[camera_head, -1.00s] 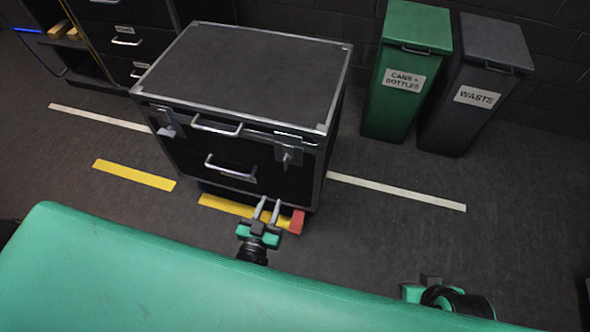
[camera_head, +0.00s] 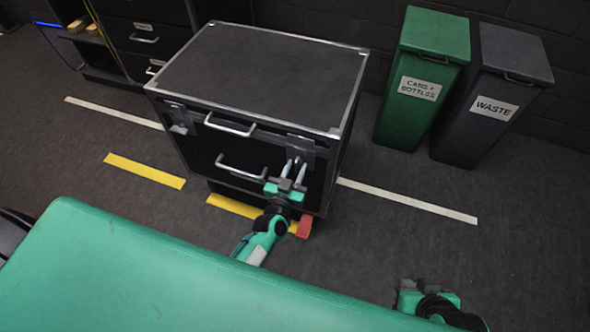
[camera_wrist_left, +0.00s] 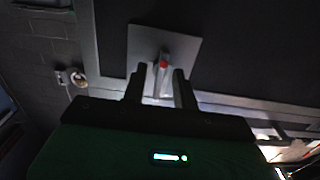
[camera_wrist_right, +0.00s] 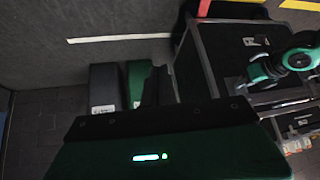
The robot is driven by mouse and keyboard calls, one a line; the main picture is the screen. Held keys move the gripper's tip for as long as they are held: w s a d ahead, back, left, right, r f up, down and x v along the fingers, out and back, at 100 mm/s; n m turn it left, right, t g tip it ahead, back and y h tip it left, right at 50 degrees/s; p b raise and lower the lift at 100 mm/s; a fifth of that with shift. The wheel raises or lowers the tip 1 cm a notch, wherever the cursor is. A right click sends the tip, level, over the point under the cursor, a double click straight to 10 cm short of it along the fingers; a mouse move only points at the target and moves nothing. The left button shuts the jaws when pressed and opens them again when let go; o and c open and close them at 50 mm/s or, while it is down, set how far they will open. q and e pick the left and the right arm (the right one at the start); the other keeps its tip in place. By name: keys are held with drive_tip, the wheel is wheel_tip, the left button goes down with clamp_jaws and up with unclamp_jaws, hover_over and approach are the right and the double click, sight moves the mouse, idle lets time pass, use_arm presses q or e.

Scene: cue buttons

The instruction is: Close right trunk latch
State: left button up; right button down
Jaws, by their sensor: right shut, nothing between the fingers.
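The black trunk (camera_head: 250,75) with silver edges has its lid down. Its right latch (camera_head: 306,150) is a grey plate on the front, at the upper right. In the left wrist view the latch lever (camera_wrist_left: 163,66) is a narrow metal piece with a red mark, standing on its plate. My left gripper (camera_head: 294,169) is open in front of the right latch, its fingers on either side of the lever. I cannot tell whether they touch it. My right gripper (camera_wrist_right: 158,90) is shut and empty, away from the trunk and low at the right in the head view.
The trunk's left latch (camera_head: 180,122) and two front handles (camera_head: 230,126) are near. A green bin (camera_head: 420,85) and a grey waste bin (camera_head: 492,95) stand to the right. A red block (camera_head: 305,227) is by the trunk's base.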

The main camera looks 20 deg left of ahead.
use_arm(q)
clamp_jaws()
